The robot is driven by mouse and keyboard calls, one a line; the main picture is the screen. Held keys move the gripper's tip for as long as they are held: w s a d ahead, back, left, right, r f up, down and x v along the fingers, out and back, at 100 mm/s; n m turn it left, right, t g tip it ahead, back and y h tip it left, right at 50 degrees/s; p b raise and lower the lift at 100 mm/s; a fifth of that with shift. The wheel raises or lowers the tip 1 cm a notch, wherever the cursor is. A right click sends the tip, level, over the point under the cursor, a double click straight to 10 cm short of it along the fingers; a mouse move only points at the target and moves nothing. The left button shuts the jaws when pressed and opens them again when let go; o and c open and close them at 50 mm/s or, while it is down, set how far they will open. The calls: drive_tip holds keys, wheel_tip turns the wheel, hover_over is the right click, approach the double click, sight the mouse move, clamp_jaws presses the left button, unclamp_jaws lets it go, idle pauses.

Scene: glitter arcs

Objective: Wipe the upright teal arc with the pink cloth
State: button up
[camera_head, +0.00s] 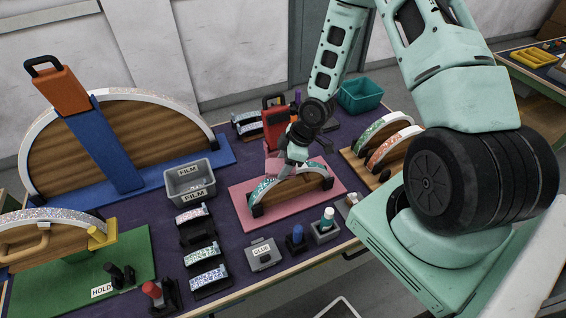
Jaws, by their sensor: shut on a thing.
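The teal arc (262,190) stands upright on the pink board (243,218) near the middle of the table. It has a glittery teal band over a wooden face and dark feet at its ends. My gripper (287,163) is over the arc's top, left of its middle. It is shut on the pink cloth (272,165), a small part of which shows beside the fingers. The fingers hide part of the band, and I cannot tell whether the cloth touches it.
More glitter arcs (392,150) stand to the right. A teal bin (360,94) is behind.

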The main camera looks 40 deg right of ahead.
drive_tip(key=shift+s+d+r+p, duration=0.1)
drive_tip(key=shift+d+r+p, duration=0.1)
drive_tip(key=shift+d+p, duration=0.25)
drive_tip(key=shift+s+d, duration=0.15)
drive_tip(key=shift+d, duration=0.65)
drive_tip(key=shift+p, duration=0.3)
drive_tip(key=shift+d, duration=0.45)
drive_tip(key=shift+s+d+f, duration=0.1)
drive_tip(key=shift+d, duration=0.05)
drive_tip(key=shift+s+d+f+p, duration=0.15)
drive_tip(key=shift+d+p, duration=0.35)
drive_tip(key=shift+d, duration=0.15)
drive_tip(key=shift+d, duration=0.1)
drive_tip(key=shift+s+d+f+p, duration=0.1)
drive_tip(key=shift+s+d+p, duration=0.2)
drive_tip(key=shift+d, duration=0.35)
drive_tip(key=shift+s+d+f+p, duration=0.1)
drive_tip(key=shift+d+p, duration=0.3)
drive_tip(key=shift+d, duration=0.25)
